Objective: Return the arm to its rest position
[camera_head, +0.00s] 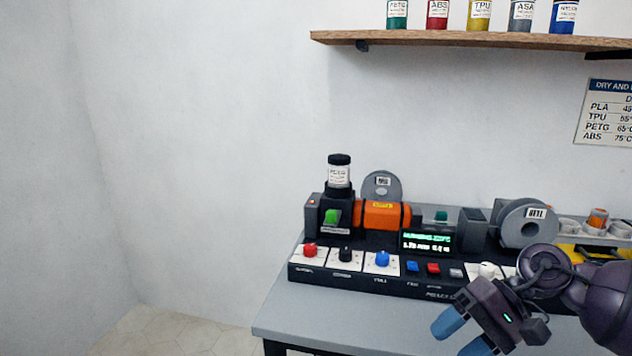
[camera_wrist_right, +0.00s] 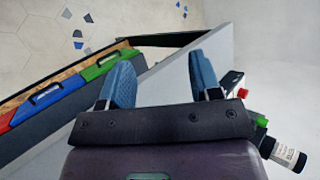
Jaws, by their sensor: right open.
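My right arm comes in from the right edge of the head view. My right gripper (camera_head: 460,336) has blue fingers and is over the front part of the grey table (camera_head: 345,318), in front of the control panel (camera_head: 465,291). In the right wrist view the gripper (camera_wrist_right: 161,66) shows its two blue fingers wide apart with nothing between them. It is open and empty. The arm's forearm hides the right end of the panel. My left gripper is not in either view.
The panel carries red, black and blue knobs, an orange unit (camera_head: 382,215), a bottle (camera_head: 340,172) and a spool (camera_head: 526,225). A shelf (camera_head: 450,39) of bottles hangs above. The wrist view shows bins with red, blue and green fronts (camera_wrist_right: 58,97). Floor at left is clear.

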